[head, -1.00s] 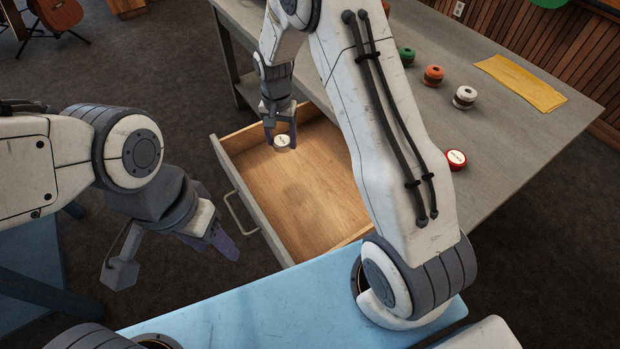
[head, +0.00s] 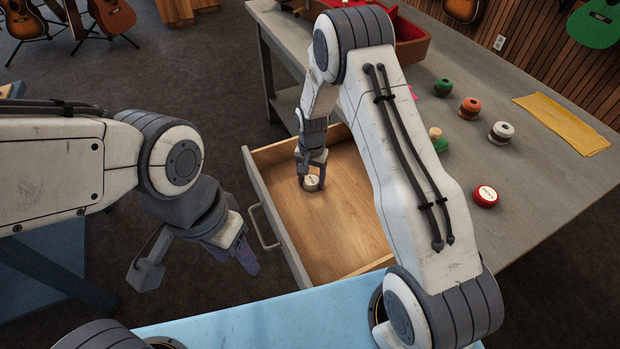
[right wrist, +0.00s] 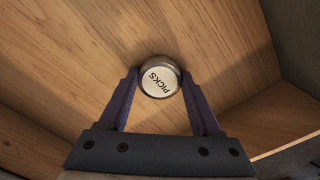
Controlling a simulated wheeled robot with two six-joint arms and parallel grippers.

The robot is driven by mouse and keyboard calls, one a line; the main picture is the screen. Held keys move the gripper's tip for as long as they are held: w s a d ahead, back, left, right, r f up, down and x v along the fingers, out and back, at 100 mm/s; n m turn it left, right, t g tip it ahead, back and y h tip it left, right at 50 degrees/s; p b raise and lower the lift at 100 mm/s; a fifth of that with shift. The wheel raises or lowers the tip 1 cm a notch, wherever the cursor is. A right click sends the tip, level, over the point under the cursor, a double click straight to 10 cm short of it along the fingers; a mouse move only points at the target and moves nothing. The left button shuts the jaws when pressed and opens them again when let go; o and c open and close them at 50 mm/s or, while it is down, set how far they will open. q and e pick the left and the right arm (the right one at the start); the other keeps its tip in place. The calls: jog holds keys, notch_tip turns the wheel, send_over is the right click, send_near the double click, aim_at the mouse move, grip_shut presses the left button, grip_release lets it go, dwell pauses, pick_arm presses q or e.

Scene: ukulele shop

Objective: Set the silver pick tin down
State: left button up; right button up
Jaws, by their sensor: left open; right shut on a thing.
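The silver pick tin (head: 311,183) is a small round tin with a pale lid, inside the open wooden drawer (head: 345,230). In the right wrist view the tin (right wrist: 159,77) shows the word PICKS on its lid. My right gripper (head: 311,176) is shut on the tin, one finger on each side, pointing down into the drawer. The tin is at or very near the drawer floor; I cannot tell whether it touches. My left gripper (head: 246,258) is open and empty, outside the drawer to its left.
The drawer's front with its handle (head: 264,228) faces left. My right arm hides part of the drawer and table.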

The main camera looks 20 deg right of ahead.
aim_at(311, 180)
jog(key=o, duration=1.3)
jog(key=shift+f, duration=0.1)
jog(key=shift+o, duration=0.2)
jog(key=shift+r, duration=0.25)
notch_tip(311, 180, up, 11)
jog(key=s+a+r+n, duration=0.6)
jog(key=s+a+r, duration=0.3)
jog(key=s+r, duration=0.15)
jog(key=s+r+n, duration=0.2)
jog(key=s+n, duration=0.2)
jog(key=s, duration=0.6)
jog(key=s+a+r+n+y, duration=0.1)
jog(key=s+n, duration=0.3)
jog(key=s, duration=0.6)
jog(key=shift+s+a+r, duration=0.15)
jog(key=shift+r, duration=0.3)
